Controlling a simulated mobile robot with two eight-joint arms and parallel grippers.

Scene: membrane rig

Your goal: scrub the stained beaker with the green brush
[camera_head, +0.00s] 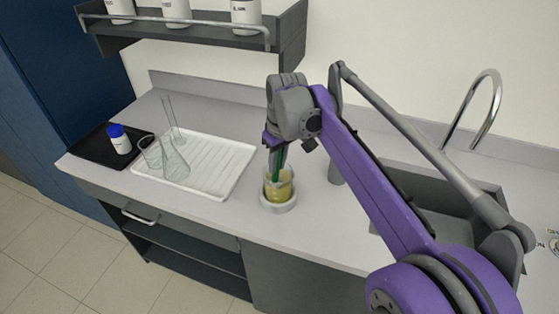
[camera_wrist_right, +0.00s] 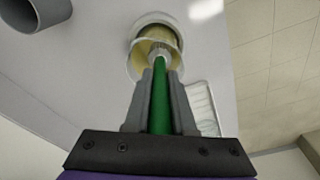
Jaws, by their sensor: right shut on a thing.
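The stained beaker (camera_head: 278,186) stands upright in a white round holder (camera_head: 279,206) near the counter's front edge. Its glass has a yellow-brown stain. The beaker also shows in the right wrist view (camera_wrist_right: 144,47). My right gripper (camera_head: 277,160) is above the beaker and shut on the green brush (camera_wrist_right: 159,97). The handle lies between the two grey fingers and points down. The brush's lower end is inside the beaker; in the right wrist view a pale head shows within the rim. Whether it touches the glass, I cannot tell. My left gripper is not in view.
A white drying tray (camera_head: 222,181) with clear glassware (camera_head: 174,163) is left of the beaker. A blue-capped bottle (camera_head: 119,139) stands on a black mat (camera_head: 92,150). A grey cylinder (camera_head: 337,172) and the sink (camera_head: 428,200) are on the right. A shelf (camera_head: 190,30) hangs above.

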